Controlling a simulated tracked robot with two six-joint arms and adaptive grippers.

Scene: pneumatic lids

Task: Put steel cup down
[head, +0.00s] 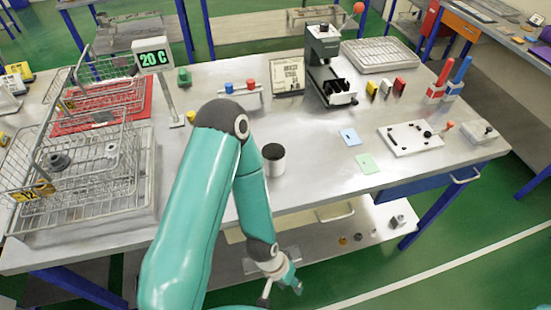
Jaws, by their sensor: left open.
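The steel cup (276,166) stands upright on the steel table, near its front edge, just right of my left arm. Its sides are shiny and its round top looks dark. My left gripper (282,288) is open and empty, low in front of the table's front edge, below the cup in the picture and apart from it. My left arm crosses the table's left half and hides part of its surface. My right gripper is not in view.
Wire baskets (85,165) fill the table's left side. A 20 C display (152,60) stands behind my arm. Blue and green cards (367,164) and a white plate (410,138) lie to the right. Table around the cup's right is clear.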

